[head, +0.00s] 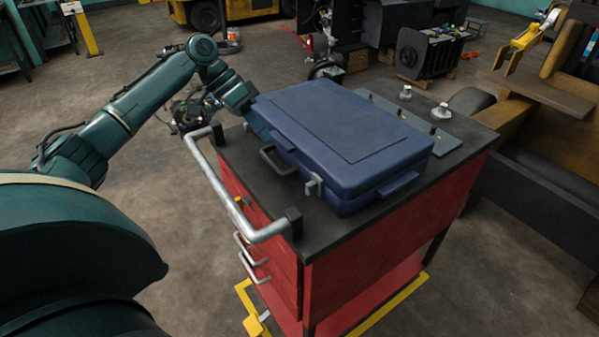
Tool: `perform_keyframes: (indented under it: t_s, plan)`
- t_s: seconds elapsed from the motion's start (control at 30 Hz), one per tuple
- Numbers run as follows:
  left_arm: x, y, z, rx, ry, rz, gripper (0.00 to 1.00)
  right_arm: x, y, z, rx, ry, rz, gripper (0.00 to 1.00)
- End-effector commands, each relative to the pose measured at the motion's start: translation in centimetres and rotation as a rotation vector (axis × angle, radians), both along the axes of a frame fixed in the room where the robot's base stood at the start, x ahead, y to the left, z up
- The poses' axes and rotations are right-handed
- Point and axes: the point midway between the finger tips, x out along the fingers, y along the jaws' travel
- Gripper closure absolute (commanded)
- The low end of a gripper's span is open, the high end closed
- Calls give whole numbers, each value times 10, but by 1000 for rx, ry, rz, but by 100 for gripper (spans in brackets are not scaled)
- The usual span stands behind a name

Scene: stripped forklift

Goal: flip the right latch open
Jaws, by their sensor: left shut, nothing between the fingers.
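A closed blue case (345,135) lies flat on the black top of a red cart (365,235). Its dark handle (277,161) is on the side facing left. The right latch (314,186) is a small grey piece on that side, near the near corner, and looks upright against the case. My left gripper (262,134) is at the far end of the handle side, close to the case. It is shut and empty, well away from the right latch. Whether it touches the case is unclear. The left latch is not visible, and my right gripper is out of view.
A silver rail (228,195) runs along the cart's left edge, in front of the latch side. A grey plate (405,118) and two small light knobs (441,111) are behind the case. Yellow machinery (560,65) stands at the right.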

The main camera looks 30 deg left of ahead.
Motion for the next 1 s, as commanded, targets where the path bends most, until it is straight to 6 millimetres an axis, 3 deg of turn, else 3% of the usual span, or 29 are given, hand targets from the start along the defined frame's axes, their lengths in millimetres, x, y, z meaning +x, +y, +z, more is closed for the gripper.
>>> perform_keyframes:
  t_s: [0.27, 0.63, 0.8, 1.0]
  plan:
    - [3, -14, -18, -1, 3, -2, 100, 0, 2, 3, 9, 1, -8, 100]
    - [16, -59, -79, -1, 3, -2, 100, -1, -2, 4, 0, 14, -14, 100]
    - [6, -81, -78, 2, 0, -3, 100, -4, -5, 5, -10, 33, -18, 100]
    - [1, -94, -80, 1, 0, 0, 100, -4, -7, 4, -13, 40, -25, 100]
